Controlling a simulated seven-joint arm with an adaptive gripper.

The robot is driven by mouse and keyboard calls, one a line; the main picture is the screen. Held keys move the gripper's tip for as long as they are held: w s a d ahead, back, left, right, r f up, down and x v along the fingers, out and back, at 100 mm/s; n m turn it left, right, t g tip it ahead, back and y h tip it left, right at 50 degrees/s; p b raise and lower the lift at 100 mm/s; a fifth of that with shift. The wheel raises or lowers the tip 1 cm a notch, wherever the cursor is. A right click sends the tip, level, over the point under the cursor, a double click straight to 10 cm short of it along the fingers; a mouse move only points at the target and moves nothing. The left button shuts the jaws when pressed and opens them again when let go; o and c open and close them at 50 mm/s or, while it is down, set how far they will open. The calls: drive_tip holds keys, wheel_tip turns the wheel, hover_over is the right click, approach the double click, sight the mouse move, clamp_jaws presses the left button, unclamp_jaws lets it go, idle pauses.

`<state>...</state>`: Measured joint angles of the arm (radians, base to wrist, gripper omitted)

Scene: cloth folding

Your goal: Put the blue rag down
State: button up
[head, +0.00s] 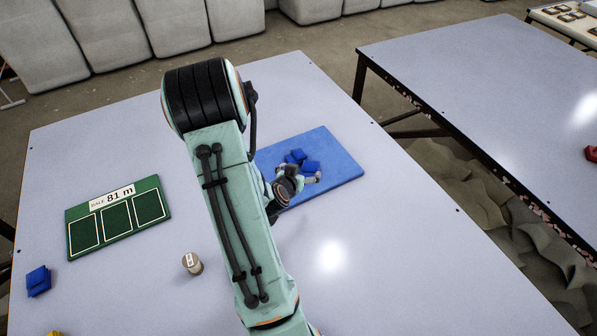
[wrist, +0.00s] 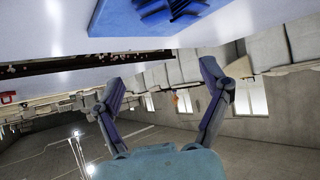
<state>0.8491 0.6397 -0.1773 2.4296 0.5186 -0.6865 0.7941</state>
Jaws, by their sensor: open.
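A blue rag (head: 309,166) lies crumpled or folded on the blue mat (head: 342,165), in the middle of the table. My gripper (head: 300,176) is just in front of the rag in the head view and partly covers it. In the wrist view my gripper (wrist: 160,78) has its two fingers spread wide with nothing between them. The rag (wrist: 172,10) shows there at the top edge, cut off by the frame, on the mat (wrist: 112,20). It is apart from the fingers in that view; contact cannot be told in the head view.
A green board (head: 117,217) marked "BALE 81 m" with three outlined boxes lies at the left. Another blue folded cloth (head: 38,281) lies at the lower left, near a small spool-like cylinder (head: 192,263). A second table (head: 480,90) stands at the right. The table's right front is clear.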

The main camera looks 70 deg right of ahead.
drive_tip(key=shift+v, duration=0.85)
drive_tip(key=w+a+r+n+t+y, duration=0.1)
drive_tip(key=w+a+r+n+y, duration=0.2)
drive_tip(key=a, duration=0.5)
drive_tip(key=w+a+r+n+t+y, duration=0.1)
drive_tip(key=w+a+n+y, duration=0.15)
drive_tip(key=w+a, duration=0.4)
drive_tip(key=w+a+r+n+t+y, duration=0.1)
drive_tip(key=w+a+r+n+y, duration=0.15)
drive_tip(key=a, duration=0.65)
drive_tip(key=s+a+r+n+g+y, duration=0.1)
drive_tip(key=s+a+r+n+y, duration=0.1)
drive_tip(key=s+a+n, duration=0.3)
drive_tip(key=s+a+r+n+g+y, duration=0.1)
drive_tip(key=s+a+r+n, duration=0.3)
drive_tip(key=a, duration=0.6)
drive_tip(key=shift+s+n+g+y, duration=0.4)
drive_tip(key=shift+s+n+g, duration=0.25)
drive_tip(key=shift+n, duration=0.55)
drive_tip(key=shift+a, duration=0.1)
